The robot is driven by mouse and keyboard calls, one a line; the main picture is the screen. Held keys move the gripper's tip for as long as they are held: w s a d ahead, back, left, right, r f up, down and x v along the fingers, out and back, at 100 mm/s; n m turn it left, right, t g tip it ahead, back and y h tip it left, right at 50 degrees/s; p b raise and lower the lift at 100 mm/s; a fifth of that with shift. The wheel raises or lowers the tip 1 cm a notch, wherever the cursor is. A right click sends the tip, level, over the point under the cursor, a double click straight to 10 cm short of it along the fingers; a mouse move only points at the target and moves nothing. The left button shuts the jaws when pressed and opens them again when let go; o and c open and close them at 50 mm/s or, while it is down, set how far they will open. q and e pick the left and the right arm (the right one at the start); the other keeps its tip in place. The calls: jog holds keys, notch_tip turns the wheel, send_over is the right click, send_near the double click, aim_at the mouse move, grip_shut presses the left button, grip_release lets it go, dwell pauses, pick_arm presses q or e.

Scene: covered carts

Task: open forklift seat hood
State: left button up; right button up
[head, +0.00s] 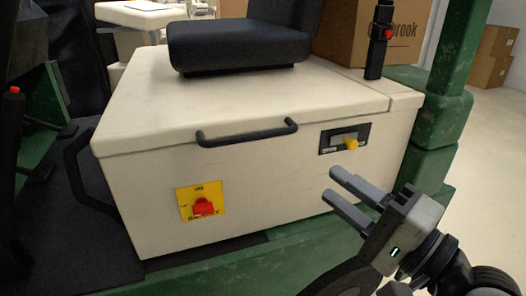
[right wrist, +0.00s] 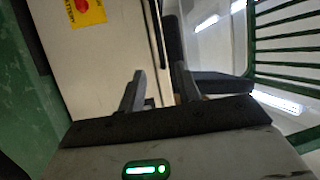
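The forklift seat hood (head: 250,95) is a cream lid on a cream box, and it looks shut. A black bar handle (head: 247,134) runs along its front edge. The black seat (head: 238,42) sits on top of the hood. My right gripper (head: 338,187) is open and empty, in front of the box's right side, lower than the handle and apart from it. In the right wrist view its two fingers (right wrist: 158,88) stand apart, with the cream box front (right wrist: 115,60) beyond them. My left gripper is not in view.
The box front carries a yellow plate with a red knob (head: 202,201) and a small display with a yellow key (head: 346,139). A green post (head: 440,110) stands at the right. Cardboard boxes (head: 492,55) lie behind. A black lever with a red button (head: 14,110) is at the left.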

aim_at(267, 137)
jog(key=b+x, duration=0.1)
jog(key=x, duration=1.4)
jog(key=shift+a+f+b, duration=0.1)
jog(key=shift+b, duration=0.2)
jog(key=shift+w+a, duration=0.35)
jog(key=shift+w, duration=0.1)
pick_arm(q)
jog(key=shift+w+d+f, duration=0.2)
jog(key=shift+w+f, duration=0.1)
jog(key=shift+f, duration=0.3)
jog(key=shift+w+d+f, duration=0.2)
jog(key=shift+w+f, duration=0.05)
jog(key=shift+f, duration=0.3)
pick_arm(e)
grip_shut()
